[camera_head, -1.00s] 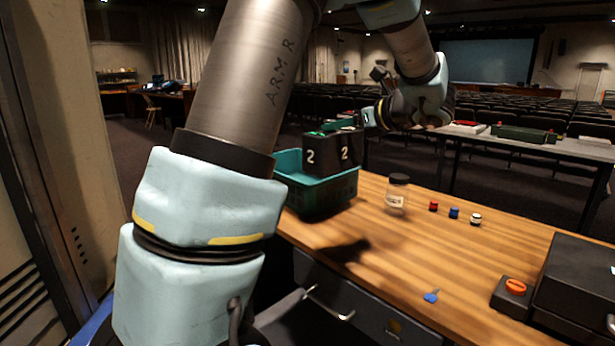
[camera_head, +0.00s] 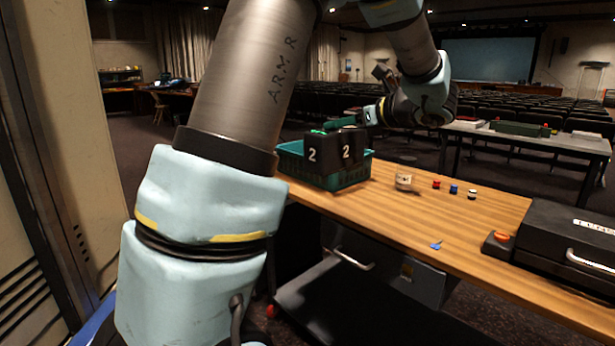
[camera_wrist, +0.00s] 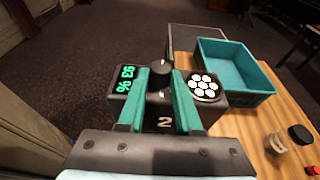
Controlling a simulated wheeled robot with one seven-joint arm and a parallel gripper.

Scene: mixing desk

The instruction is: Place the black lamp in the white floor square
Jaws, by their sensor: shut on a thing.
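The black lamp (camera_head: 328,149) is a dark boxy unit with a white "2" on its faces. In the wrist view the lamp (camera_wrist: 222,98) shows a green lit percent display, a round knob and a cluster of white round lights. My gripper (camera_head: 345,124) is shut on it, with the teal fingers (camera_wrist: 160,80) on either side of its middle part. I see no white floor square in these views.
The teal bin (camera_head: 358,178) stands at the wooden desk's (camera_head: 465,230) left end. A jar (camera_head: 404,181), several small coloured caps (camera_head: 454,189), a blue key-like item (camera_head: 436,245) and a black case (camera_head: 570,240) are on the desk. Dark carpet (camera_wrist: 90,50) is open beside it.

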